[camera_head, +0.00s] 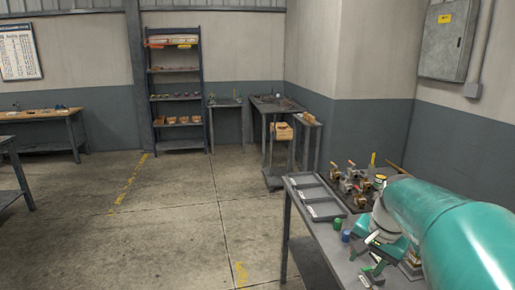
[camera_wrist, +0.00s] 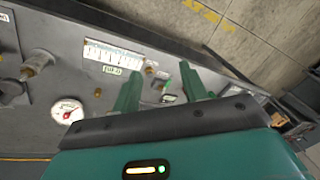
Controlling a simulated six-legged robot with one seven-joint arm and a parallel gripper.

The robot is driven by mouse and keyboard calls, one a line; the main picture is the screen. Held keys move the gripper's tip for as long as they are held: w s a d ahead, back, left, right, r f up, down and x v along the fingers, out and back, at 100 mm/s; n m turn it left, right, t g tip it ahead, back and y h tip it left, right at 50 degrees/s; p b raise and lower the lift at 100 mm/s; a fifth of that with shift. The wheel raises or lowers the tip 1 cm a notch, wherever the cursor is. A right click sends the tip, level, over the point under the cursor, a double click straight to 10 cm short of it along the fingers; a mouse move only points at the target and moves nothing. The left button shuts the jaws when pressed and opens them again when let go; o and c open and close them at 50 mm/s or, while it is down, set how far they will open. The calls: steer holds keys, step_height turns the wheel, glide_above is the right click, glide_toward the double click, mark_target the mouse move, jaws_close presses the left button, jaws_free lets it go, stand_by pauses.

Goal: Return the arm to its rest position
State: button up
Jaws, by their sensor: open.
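My arm, teal, reaches in from the right of the head view over the near grey table (camera_head: 302,222). My gripper (camera_head: 366,257) points down above the table's near part. In the wrist view, its two green fingers are apart with nothing held between them (camera_wrist: 160,82). Below and beyond the fingers lies a grey surface (camera_wrist: 92,80) with a white scale plate (camera_wrist: 113,56) and a small green label (camera_wrist: 122,71). My arm hides part of the table in the head view.
A round dial gauge (camera_wrist: 67,111) sits left of the fingers. A shelf rack (camera_head: 205,105) stands at the back.

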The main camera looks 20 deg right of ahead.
steer(key=s+a+n+t, duration=0.1)
steer(key=a+n, duration=0.3)
steer(key=a, duration=0.4)
steer(key=s+a+n+t, duration=0.1)
steer(key=s+a+n, duration=0.2)
steer(key=a, duration=0.5)
steer(key=s+a+n+t, duration=0.1)
steer(key=s+a+n, duration=0.1)
steer(key=a+n, duration=0.3)
steer(key=a, duration=0.4)
steer(key=shift+s+r, duration=0.35)
steer(key=shift+s, duration=0.05)
steer(key=shift+a, duration=0.1)
steer(key=shift+c, duration=0.7)
steer(key=shift+d, duration=0.2)
